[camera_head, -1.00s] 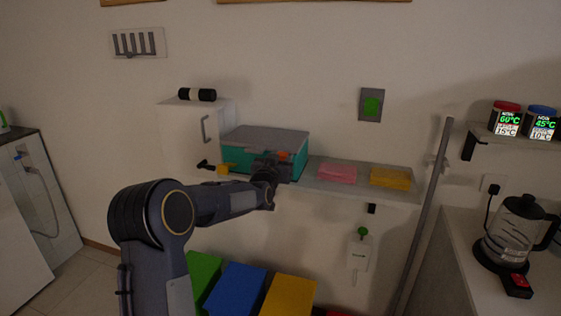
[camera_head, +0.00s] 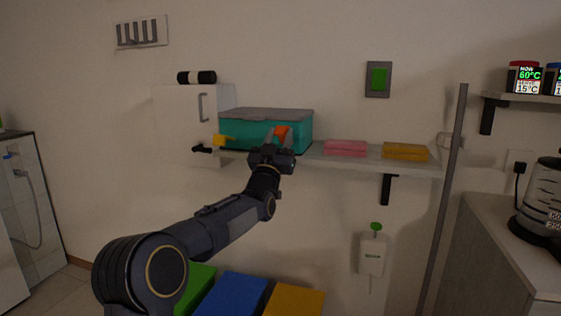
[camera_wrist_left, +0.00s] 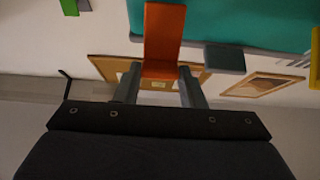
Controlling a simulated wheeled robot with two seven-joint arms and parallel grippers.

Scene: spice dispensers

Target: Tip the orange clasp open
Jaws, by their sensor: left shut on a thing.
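A teal box (camera_head: 240,131) with a grey lid (camera_head: 265,114) sits on the wall shelf. The orange clasp (camera_head: 282,132) is on its front, toward the right. My left gripper (camera_head: 272,150) is at the box front with its fingers on the clasp. In the left wrist view the orange clasp (camera_wrist_left: 164,38) stands out from the teal box (camera_wrist_left: 240,22), its end between the two grey fingers (camera_wrist_left: 160,87). The fingers are shut on it. A yellow clasp (camera_head: 223,140) is at the box's left front. My right gripper is not in view.
Pink (camera_head: 345,148) and yellow (camera_head: 405,151) folded cloths lie on the shelf, right of the box. A white cabinet (camera_head: 180,120) stands left of it. A grey pole (camera_head: 452,180) rises at the right. Coloured boxes (camera_head: 235,294) are below.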

